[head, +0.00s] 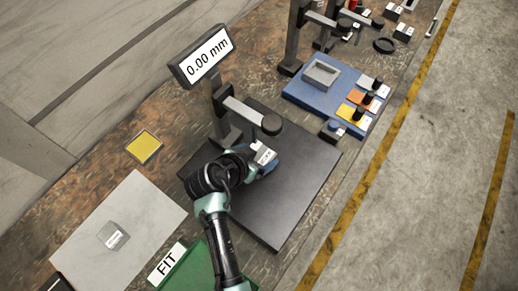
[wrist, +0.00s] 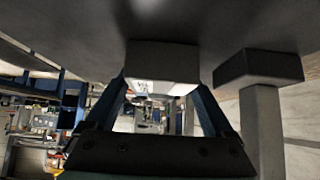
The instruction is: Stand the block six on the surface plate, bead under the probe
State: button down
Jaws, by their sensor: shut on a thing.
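My gripper (head: 259,164) is shut on a small pale grey block (head: 265,153) with a white label, too small to read. The block is over the dark surface plate (head: 300,185), close beside the dark probe (head: 271,125) at the end of the stand's grey arm. I cannot tell whether it touches the plate or whether its bead is under the probe. In the wrist view the block (wrist: 160,58) sits between both fingers, its underside and bead not clear. The stand's display (head: 205,57) reads 0.00 mm.
A clear-looking block (head: 113,236) lies on a light grey sheet (head: 155,205). A yellow square (head: 144,147) and a green FIT bin (head: 185,272) are nearby. A blue tray board (head: 310,100) with labelled pieces stands beyond the plate. The plate's front right is bare.

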jog(key=shift+w+r, duration=0.15)
grip_release()
jog(key=shift+s+f, duration=0.2)
jog(key=shift+r, duration=0.15)
jog(key=v, duration=1.2)
